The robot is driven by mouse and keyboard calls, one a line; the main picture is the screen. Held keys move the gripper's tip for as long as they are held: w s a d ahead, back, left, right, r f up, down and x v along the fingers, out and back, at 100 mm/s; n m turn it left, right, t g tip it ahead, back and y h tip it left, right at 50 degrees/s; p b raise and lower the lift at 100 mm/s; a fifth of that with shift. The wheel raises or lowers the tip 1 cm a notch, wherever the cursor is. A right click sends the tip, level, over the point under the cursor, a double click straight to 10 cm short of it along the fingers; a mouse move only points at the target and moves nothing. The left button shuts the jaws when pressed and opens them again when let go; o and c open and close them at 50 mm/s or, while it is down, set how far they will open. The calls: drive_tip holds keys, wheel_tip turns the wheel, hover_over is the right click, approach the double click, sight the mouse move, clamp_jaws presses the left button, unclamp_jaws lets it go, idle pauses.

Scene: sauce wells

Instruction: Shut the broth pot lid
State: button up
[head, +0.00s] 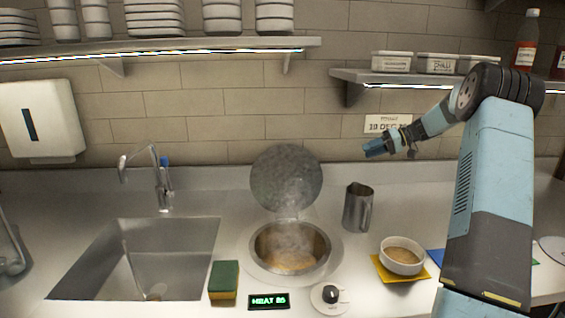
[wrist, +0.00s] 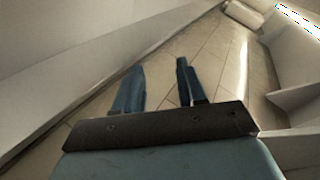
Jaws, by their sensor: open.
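The broth pot (head: 291,249) is a round steel well sunk in the counter, with light brown broth inside and steam rising. Its round grey lid (head: 286,178) stands open, tilted up at the back of the well. My gripper (head: 366,149) is up in the air, to the right of the lid and apart from it, pointing left. In the wrist view my gripper (wrist: 158,85) shows two blue fingers spread apart with nothing between them. The pot and lid are not clearly seen in the wrist view.
A steel jug (head: 357,207) stands right of the pot. A bowl (head: 402,256) sits on a yellow mat. In front are a sponge (head: 224,279), a heat display (head: 268,301) and a knob (head: 330,296). A sink (head: 140,262) lies left. Shelves (head: 160,48) hang above.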

sight(283, 161)
drive_tip(key=s+a+n+g, duration=0.1)
drive_tip(key=a+n+g, duration=0.1)
drive_tip(key=a, duration=0.9)
drive_tip(key=s+a+f+n+g+y, duration=0.1)
drive_tip(key=s+a+n+g, duration=0.1)
drive_tip(key=a, duration=0.9)
drive_tip(key=s+a+n+g, duration=0.2)
drive_tip(key=a+n, duration=0.2)
drive_tip(key=a, duration=0.6)
drive_tip(key=shift+a+f+g+y, duration=0.2)
drive_tip(key=shift+a+g+y, duration=0.1)
drive_tip(key=shift+a+y, duration=0.1)
drive_tip(key=shift+c, duration=0.4)
clamp_jaws()
drive_tip(key=shift+a, duration=0.2)
drive_tip(key=shift+s+d, duration=0.1)
